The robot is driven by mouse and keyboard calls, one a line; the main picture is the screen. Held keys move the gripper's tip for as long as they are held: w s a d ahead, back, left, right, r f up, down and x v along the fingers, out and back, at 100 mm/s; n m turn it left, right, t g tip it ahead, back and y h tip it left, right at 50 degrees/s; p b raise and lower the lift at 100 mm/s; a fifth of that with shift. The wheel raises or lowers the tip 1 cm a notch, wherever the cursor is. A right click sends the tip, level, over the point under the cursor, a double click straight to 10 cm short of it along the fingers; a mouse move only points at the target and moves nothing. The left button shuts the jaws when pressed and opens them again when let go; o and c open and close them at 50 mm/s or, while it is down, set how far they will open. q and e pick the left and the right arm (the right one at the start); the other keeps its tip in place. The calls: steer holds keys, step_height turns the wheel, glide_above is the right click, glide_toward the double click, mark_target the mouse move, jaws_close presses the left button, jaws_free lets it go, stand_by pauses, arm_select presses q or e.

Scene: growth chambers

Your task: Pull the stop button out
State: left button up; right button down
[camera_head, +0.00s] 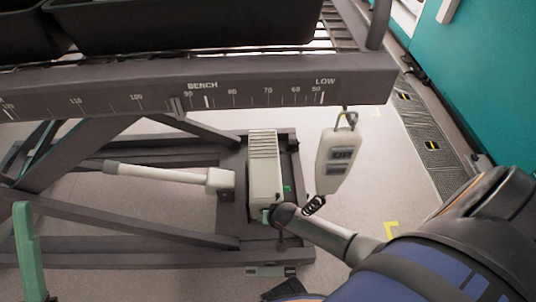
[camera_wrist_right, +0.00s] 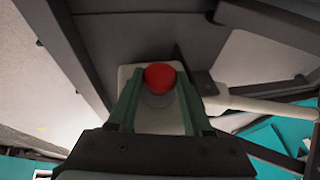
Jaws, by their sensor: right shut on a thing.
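The red stop button (camera_wrist_right: 160,77) shows in the right wrist view, on the near end of a pale control box (camera_wrist_right: 147,118). My right gripper (camera_wrist_right: 158,88) has its two green fingers on either side of the button and is shut on it. In the head view the cream box (camera_head: 263,165) with a ribbed top sits on the bench's lower frame. My right arm reaches its near end from the lower right; the button and fingertips are hidden there. A green finger of my left gripper (camera_head: 28,250) shows at the lower left, away from the box; its opening cannot be judged.
The bench's grey beam (camera_head: 200,88) with a height scale crosses above the box. A pale handset (camera_head: 338,155) hangs from it, right of the box. A pale actuator rod (camera_head: 170,174) runs left from the box. Dark frame bars lie around it; floor to the right is open.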

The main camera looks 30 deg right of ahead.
steer(key=c, duration=0.6)
jaws_free()
steer(key=shift+s+a, duration=0.2)
arm_select(q)
steer(key=shift+a+f, duration=0.1)
arm_select(e)
steer(key=o, duration=0.3)
steer(key=shift+d, duration=0.1)
arm_select(q)
step_height(320, 180, up, 5)
steer(key=p, duration=0.6)
steer(key=w+a+f+n+g+y+p, duration=0.1)
steer(key=w+f+n+y, duration=0.2)
steer(key=f, duration=0.4)
steer(key=w+a+f+n+g+y+p, duration=0.1)
steer(key=w+f+n+g+y, duration=0.1)
steer(key=f+y, duration=0.4)
step_height(320, 180, down, 2)
steer(key=shift+w+f+n, duration=0.1)
steer(key=shift+w+n, duration=0.7)
steer(key=shift+w, duration=0.2)
arm_select(e)
steer(key=v, duration=1.2)
steer(key=shift+r, duration=0.2)
